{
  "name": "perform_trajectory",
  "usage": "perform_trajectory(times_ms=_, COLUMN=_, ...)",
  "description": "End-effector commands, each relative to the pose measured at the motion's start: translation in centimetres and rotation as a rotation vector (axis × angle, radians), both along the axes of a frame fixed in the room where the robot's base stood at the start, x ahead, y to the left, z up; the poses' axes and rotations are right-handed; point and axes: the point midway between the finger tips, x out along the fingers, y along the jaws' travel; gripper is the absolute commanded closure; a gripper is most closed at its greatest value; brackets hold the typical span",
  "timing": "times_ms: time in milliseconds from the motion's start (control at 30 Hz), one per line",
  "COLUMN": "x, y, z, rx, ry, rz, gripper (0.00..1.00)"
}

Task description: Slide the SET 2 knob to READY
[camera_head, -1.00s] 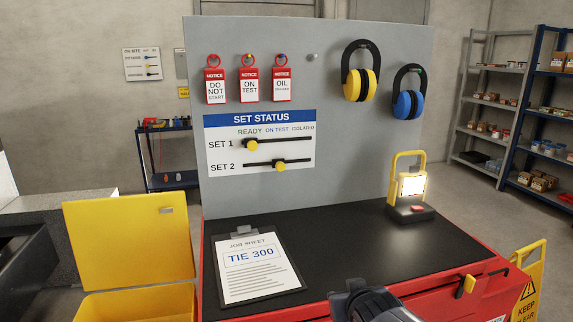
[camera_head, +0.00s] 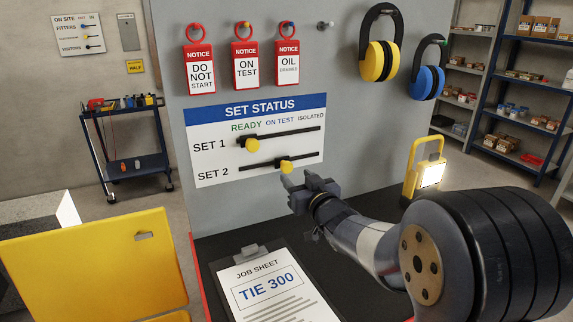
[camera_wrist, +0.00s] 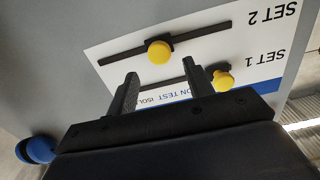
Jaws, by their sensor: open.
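The SET STATUS board (camera_head: 215,165) has two black slots under READY, ON TEST and ISOLATED. The yellow SET 2 knob (camera_head: 286,167) sits near the middle of the lower slot, below ON TEST. The SET 1 knob (camera_head: 253,146) is on the upper slot, below READY. My gripper (camera_head: 298,182) is open and empty, just below and right of the SET 2 knob. In the wrist view the board appears upside down; the SET 2 knob (camera_wrist: 159,52) shows beyond the gap between my fingertips (camera_wrist: 162,74), apart from both.
Red notice tags (camera_head: 245,67) and yellow ear defenders (camera_head: 376,60) hang above. A lit yellow lamp (camera_head: 425,172) stands right of my gripper. A clipboard (camera_head: 268,290) lies on the dark bench top below. A yellow box lid (camera_head: 95,265) stands at left.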

Motion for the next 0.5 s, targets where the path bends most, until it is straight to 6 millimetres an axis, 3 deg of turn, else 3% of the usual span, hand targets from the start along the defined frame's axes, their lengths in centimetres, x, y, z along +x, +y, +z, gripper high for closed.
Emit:
perform_trajectory(times_ms=200, x=3.8, y=1.6, z=0.0, rx=0.000, ry=0.001, rz=0.001, gripper=0.51)
perform_trajectory(times_ms=500, x=6.5, y=2.7, z=0.1, rx=0.000, ry=0.000, rz=-0.001, gripper=0.51)
